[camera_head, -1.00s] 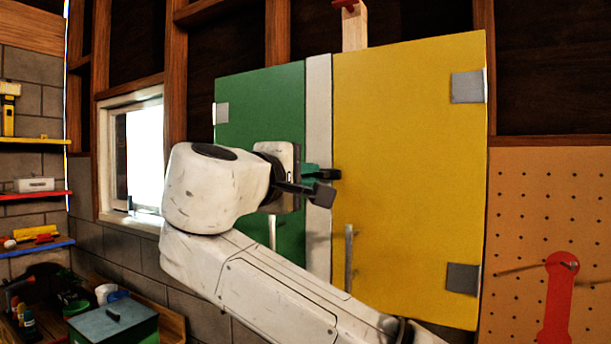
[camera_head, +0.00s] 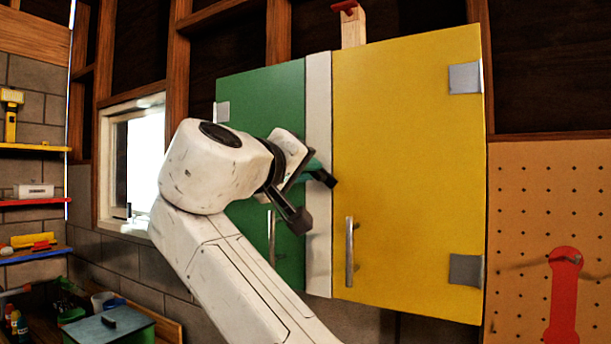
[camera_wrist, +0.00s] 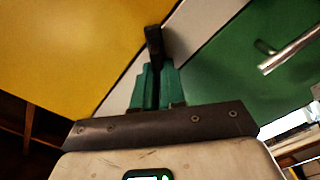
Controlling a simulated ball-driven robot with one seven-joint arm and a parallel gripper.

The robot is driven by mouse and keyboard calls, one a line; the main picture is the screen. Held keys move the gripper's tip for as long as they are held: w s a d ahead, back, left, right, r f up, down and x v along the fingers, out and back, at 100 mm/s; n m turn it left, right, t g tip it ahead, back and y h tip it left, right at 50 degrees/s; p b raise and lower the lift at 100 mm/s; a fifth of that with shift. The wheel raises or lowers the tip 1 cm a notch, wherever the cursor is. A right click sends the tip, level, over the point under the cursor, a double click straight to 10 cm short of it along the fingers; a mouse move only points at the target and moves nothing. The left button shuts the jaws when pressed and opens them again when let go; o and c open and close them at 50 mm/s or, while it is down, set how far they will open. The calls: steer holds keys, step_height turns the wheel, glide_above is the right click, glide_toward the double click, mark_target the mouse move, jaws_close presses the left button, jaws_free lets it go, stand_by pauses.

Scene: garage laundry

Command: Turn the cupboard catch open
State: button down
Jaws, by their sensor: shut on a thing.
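The cupboard has a green left door (camera_head: 262,100) and a yellow right door (camera_head: 410,150), with a pale upright strip (camera_head: 318,110) between them. Both doors look shut. The catch (camera_head: 327,179), a small dark bar, is at the strip by the yellow door's edge and slants down to the right. My gripper (camera_head: 313,171) is shut on the catch with its green fingers. In the wrist view, the fingers (camera_wrist: 158,72) are close together around the near part of the dark catch (camera_wrist: 154,42), and its far end sticks out. The fingers hide the rest of the catch.
Metal bar handles stand on the yellow door (camera_head: 349,250) and green door (camera_head: 271,238), just below my gripper. A pegboard (camera_head: 545,210) with a red tool is at the right. A window (camera_head: 135,165) and shelves are at the left.

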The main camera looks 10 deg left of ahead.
steer(key=shift+f+m+b, duration=0.2)
steer(key=shift+m+b, duration=0.15)
steer(key=shift+m, duration=4.55)
steer(key=c, duration=1.2)
jaws_free()
steer(key=shift+r, duration=0.15)
steer(key=b+v, duration=0.3)
steer(key=v, duration=0.7)
steer(key=shift+s+a, duration=0.2)
steer(key=shift+s, duration=0.15)
steer(key=shift+r, duration=0.1)
